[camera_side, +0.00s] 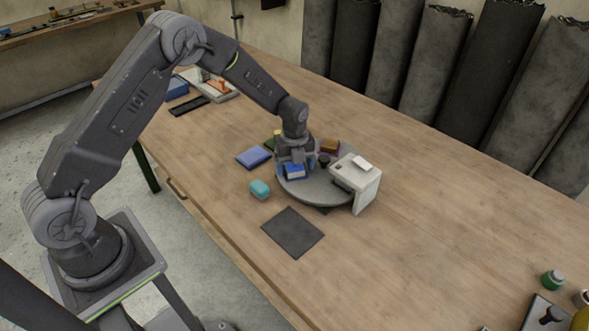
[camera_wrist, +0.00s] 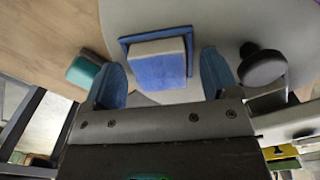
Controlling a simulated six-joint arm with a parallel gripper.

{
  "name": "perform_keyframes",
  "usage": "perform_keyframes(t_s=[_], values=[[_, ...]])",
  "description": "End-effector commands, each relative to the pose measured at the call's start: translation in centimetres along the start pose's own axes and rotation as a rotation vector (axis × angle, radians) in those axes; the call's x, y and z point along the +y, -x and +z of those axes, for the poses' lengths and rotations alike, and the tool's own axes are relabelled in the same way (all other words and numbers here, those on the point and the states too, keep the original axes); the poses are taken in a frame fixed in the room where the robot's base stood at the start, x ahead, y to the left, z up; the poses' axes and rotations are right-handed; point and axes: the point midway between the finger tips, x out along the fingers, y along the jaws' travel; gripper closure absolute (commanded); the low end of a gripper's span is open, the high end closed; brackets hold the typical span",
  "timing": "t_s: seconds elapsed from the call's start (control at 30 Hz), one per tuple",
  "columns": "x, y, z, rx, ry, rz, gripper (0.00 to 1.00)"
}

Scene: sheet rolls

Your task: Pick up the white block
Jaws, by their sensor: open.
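A small white block (camera_side: 362,163) lies on top of a white box-like stand (camera_side: 368,186) at the right of a round grey turntable in the side view. My gripper (camera_side: 296,162) points down over the turntable's left part, to the left of that stand. Its blue fingers are apart in the wrist view (camera_wrist: 163,75). Between and just beyond them is a blue block (camera_wrist: 160,65) with a pale strip on its upper side, on a blue base. It also shows below my gripper in the side view (camera_side: 294,172). I cannot tell whether the fingers touch it.
A teal block (camera_side: 260,189), a blue pad (camera_side: 254,157) and a dark mat (camera_side: 293,232) lie nearby on the wooden table (camera_side: 430,215). The table's right part is mostly clear.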

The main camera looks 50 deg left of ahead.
Motion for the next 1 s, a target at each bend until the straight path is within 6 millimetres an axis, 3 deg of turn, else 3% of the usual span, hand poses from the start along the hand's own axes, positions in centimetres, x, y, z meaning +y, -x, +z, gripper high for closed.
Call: perform_keyframes(t_s=[0.2, 0.9, 1.0], values=[[-0.04, -0.04, 0.03, -0.001, 0.0, -0.001, 0.19], [-0.02, -0.01, 0.02, -0.001, 0.0, -0.001, 0.86], [-0.08, 0.07, 0.05, -0.002, 0.0, -0.003, 0.86]])
